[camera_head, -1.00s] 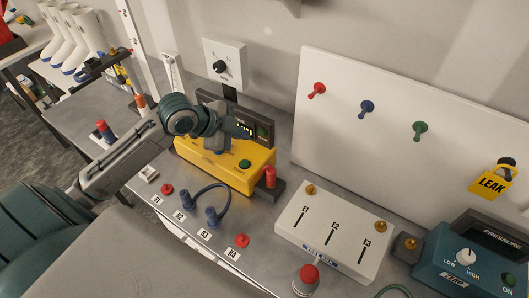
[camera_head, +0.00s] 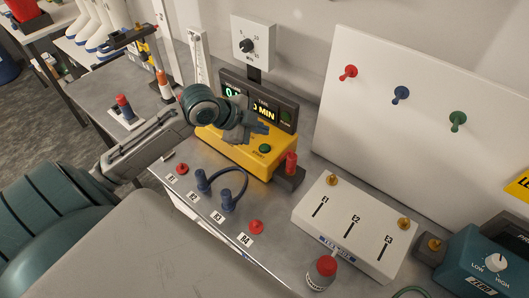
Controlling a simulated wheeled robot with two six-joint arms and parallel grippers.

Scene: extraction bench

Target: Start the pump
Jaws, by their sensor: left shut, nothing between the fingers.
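The yellow pump box (camera_head: 230,146) sits on the grey bench against the wall, with a green button (camera_head: 265,148) on its top right. A dark display (camera_head: 285,113) stands behind it, with lit characters including "MIN", partly covered by my arm. My left gripper (camera_head: 262,130) is shut and empty. In the picture it is just above the green button, over the box; a gap shows between them. My left arm hides part of the box's top. My right gripper is not in view.
A red-topped post (camera_head: 291,165) stands right of the box. A white panel with slots (camera_head: 350,225) and a teal pressure unit (camera_head: 485,262) lie further right. Red plugs and a blue cable (camera_head: 228,176) lie in front. A white dial plate (camera_head: 253,42) is on the wall.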

